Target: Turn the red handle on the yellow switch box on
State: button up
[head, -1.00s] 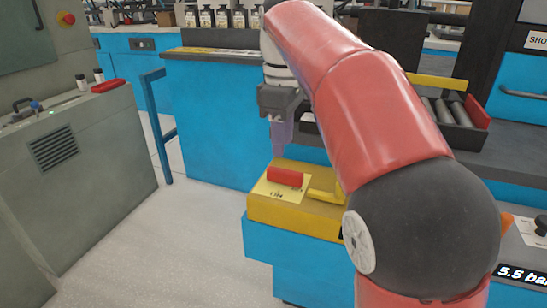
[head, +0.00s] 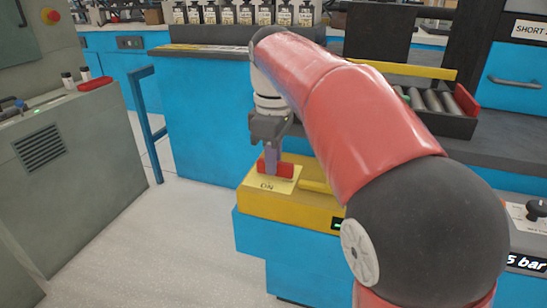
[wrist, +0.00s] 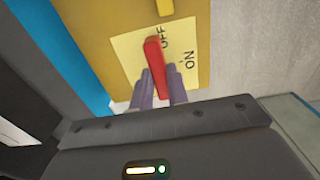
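The yellow switch box (head: 317,209) stands on a blue base in the middle of the head view. Its red handle (head: 286,171) sits on a pale label plate with ON printed on the near side. In the wrist view the red handle (wrist: 153,52) lies beside the word OFF, with ON to its right. My gripper (head: 271,160) is down at the handle. Its two fingers (wrist: 160,84) stand on either side of the handle's near end, very close to it. Whether they press on it I cannot tell. Part of the handle is hidden behind a finger.
A yellow bar (head: 316,187) on the box lies just right of the handle, partly behind my arm. A blue workbench (head: 205,120) stands behind. A grey cabinet (head: 75,150) is at the left, with open floor (head: 160,240) between.

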grip_shut()
jog(key=shift+m+p, duration=0.3)
jog(key=shift+m, duration=0.1)
jog(key=shift+r+m+p, duration=0.1)
jog(key=shift+m+p, duration=0.2)
jog(key=shift+m, duration=0.2)
jog(key=m, duration=0.6)
jog(key=shift+p, duration=0.4)
jog(key=m, duration=0.5)
jog(key=shift+m, duration=2.5)
